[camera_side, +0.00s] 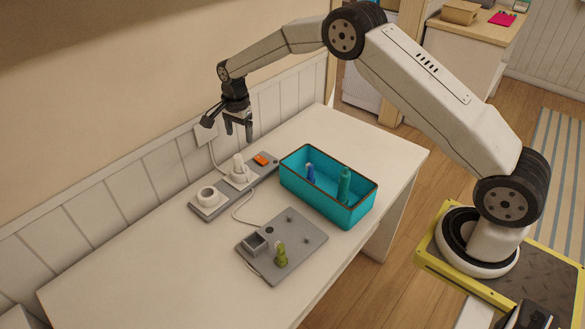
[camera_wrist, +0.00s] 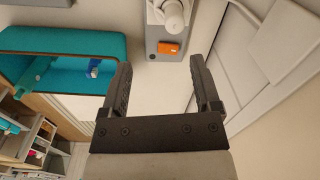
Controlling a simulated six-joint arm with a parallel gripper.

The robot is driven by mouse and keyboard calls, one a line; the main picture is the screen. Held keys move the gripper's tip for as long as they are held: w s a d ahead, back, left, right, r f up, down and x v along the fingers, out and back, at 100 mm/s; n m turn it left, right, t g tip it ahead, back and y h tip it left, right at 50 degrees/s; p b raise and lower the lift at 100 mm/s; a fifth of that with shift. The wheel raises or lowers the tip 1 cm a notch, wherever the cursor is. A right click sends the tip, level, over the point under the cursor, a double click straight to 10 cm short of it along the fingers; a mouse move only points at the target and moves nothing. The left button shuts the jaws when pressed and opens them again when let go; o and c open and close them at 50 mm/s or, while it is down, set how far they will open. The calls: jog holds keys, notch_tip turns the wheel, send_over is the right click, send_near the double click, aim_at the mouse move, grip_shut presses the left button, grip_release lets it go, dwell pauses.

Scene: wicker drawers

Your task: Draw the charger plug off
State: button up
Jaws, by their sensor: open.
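The white charger plug (camera_side: 239,167) stands upright in a grey power strip (camera_side: 212,210) on the table, near the wall. Its side also shows at the top of the wrist view (camera_wrist: 174,14), next to the strip's orange switch (camera_wrist: 168,48). My gripper (camera_side: 239,132) hangs above the strip and the plug, fingers pointing down, apart from both. In the wrist view my gripper (camera_wrist: 162,78) has its two fingers spread with nothing between them. The plug's prongs are hidden.
A teal bin (camera_side: 358,213) holding a green bottle (camera_side: 344,185) and a blue item (camera_side: 310,173) stands right of the strip. A grey plate (camera_side: 306,246) with a green piece (camera_side: 281,254) lies in front. A white round socket piece (camera_side: 208,196) sits on the strip's left end. The table's left part is clear.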

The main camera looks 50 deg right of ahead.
aim_at(238, 155)
jog(key=shift+w+d+f+m, duration=0.1)
jog(key=shift+w+f+m, duration=1.1)
jog(key=shift+f, duration=0.05)
jog(key=shift+f, duration=0.1)
jog(key=shift+f, duration=3.8)
grip_shut()
